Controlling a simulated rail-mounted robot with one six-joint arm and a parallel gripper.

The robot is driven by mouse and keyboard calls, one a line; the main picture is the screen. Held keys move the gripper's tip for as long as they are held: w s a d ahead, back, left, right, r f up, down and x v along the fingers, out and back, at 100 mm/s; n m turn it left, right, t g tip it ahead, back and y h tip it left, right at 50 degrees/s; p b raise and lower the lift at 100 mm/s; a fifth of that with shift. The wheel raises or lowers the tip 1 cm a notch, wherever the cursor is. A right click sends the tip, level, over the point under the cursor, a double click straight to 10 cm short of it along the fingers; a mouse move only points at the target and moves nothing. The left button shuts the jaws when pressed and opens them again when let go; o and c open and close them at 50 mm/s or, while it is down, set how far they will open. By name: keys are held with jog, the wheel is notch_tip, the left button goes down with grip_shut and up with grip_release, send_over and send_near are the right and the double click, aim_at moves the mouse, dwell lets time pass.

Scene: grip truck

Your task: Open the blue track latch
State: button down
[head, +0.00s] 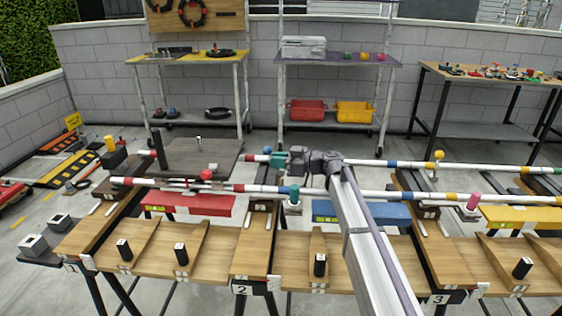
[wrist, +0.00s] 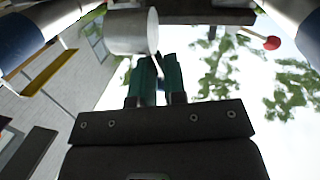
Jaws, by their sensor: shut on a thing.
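My gripper (head: 278,160) reaches left from my dark wrist, beside the white rails in the middle of the head view. In the wrist view its green fingers (wrist: 158,62) are closed around the thin grey lever of the blue track latch (wrist: 154,53). The lever passes between the fingers, so its held end is hidden and no blue knob shows. A pale grey cylinder (wrist: 134,32) is just beyond the fingertips. In the head view the latch is too small and covered to make out its position.
A red ball knob (head: 206,174) is on the rail to the left. Blue (head: 362,212) and red (head: 205,204) panels lie below the rails. Wooden supports are in front.

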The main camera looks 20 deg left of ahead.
jog(key=c, duration=1.2)
grip_release()
jog(key=shift+o, duration=0.2)
jog(key=w+d, duration=0.1)
jog(key=d, duration=0.9)
jog(key=shift+d+r+p, duration=0.35)
jog(key=shift+r+p, duration=0.05)
jog(key=shift+p, duration=0.05)
jog(key=shift+c, duration=0.5)
